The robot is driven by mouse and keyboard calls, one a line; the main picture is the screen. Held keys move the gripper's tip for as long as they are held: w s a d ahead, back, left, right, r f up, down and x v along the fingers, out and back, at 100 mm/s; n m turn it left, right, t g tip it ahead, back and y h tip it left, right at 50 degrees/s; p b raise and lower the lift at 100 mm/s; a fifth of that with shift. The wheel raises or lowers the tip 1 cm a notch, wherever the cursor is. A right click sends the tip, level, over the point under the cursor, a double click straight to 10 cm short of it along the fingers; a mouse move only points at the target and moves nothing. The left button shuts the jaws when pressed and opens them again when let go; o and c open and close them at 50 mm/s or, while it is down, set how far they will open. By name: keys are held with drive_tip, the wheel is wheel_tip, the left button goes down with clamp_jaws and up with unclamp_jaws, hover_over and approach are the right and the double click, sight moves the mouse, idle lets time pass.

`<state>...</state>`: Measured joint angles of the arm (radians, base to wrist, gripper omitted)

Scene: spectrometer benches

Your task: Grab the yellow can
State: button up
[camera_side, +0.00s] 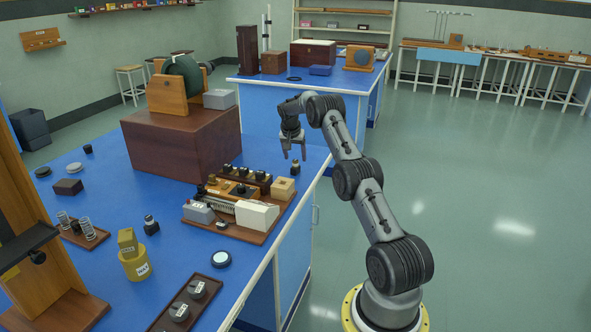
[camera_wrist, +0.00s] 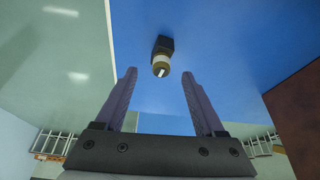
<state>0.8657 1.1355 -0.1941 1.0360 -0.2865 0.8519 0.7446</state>
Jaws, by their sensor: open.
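The yellow can (camera_side: 135,265) stands on the blue bench at the lower left of the side view, with a smaller yellow block (camera_side: 127,240) on top of it. A white label shows on the can. My gripper (camera_side: 294,157) is far to the right of it, near the bench's right edge, pointing down, open and empty. In the wrist view its two fingers (camera_wrist: 158,80) are spread. A small black-based piece with a pale round top (camera_wrist: 161,66) shows just beyond the fingertips. The yellow can is not visible in the wrist view.
A wooden instrument board (camera_side: 240,232) lies between my gripper and the can. A large brown box (camera_side: 185,145) stands behind. A small dark knob piece (camera_side: 151,226) and glass tubes (camera_side: 87,229) are near the can. A dark tray (camera_side: 188,305) lies in front.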

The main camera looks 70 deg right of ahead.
sight(296, 161)
drive_tip(key=x, duration=0.4)
drive_tip(key=shift+f, duration=0.15)
clamp_jaws()
